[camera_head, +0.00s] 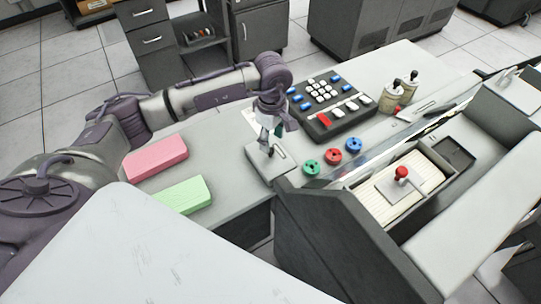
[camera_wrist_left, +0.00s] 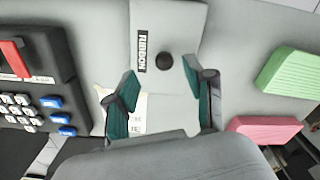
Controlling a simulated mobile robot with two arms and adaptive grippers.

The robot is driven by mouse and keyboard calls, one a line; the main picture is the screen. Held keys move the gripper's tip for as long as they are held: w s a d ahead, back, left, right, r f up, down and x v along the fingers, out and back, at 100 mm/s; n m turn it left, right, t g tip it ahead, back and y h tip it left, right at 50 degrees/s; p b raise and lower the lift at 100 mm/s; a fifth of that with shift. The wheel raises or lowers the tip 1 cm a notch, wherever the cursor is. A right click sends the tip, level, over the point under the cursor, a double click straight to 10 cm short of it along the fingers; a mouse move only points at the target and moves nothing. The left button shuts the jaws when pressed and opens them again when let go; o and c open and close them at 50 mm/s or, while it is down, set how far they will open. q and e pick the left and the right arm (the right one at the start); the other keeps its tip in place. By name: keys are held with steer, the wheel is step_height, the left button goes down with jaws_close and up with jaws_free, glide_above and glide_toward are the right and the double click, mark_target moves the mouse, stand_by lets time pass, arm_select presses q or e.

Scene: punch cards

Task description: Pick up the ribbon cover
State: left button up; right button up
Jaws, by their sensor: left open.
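The ribbon cover (camera_wrist_left: 178,22) is a flat grey plate with a black knob (camera_wrist_left: 164,60) and a label reading RIBBON. In the head view the ribbon cover (camera_head: 268,168) lies at the desk's front edge, beside the green spool. My left gripper (camera_head: 268,148) is above it, pointing down, and hides part of it. In the wrist view my left gripper (camera_wrist_left: 160,88) is open, its two teal-padded fingers spread to either side below the knob, with nothing between them. My right gripper is not in view.
A keypad (camera_head: 325,105) stands behind the cover. Green (camera_head: 311,168), red (camera_head: 333,156) and blue (camera_head: 353,145) spools lie right of it. Pink (camera_head: 156,157) and green (camera_head: 184,195) card stacks lie left. A machine with a card tray (camera_head: 430,178) stands at right.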

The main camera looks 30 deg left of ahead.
mark_target(270, 156)
arm_select(q)
steer(key=shift+s+f+p, duration=0.15)
steer(key=shift+f+p, duration=0.1)
steer(key=shift+f, duration=0.3)
steer(key=shift+s+f+p, duration=0.15)
steer(key=shift+f+p, duration=0.05)
steer(key=shift+f, duration=0.35)
step_height(270, 156, down, 2)
steer(key=shift+a+f, duration=0.1)
steer(key=shift+f, duration=0.1)
steer(key=shift+w+f, duration=0.1)
steer(key=shift+f, duration=0.1)
steer(key=c, duration=0.7)
jaws_close()
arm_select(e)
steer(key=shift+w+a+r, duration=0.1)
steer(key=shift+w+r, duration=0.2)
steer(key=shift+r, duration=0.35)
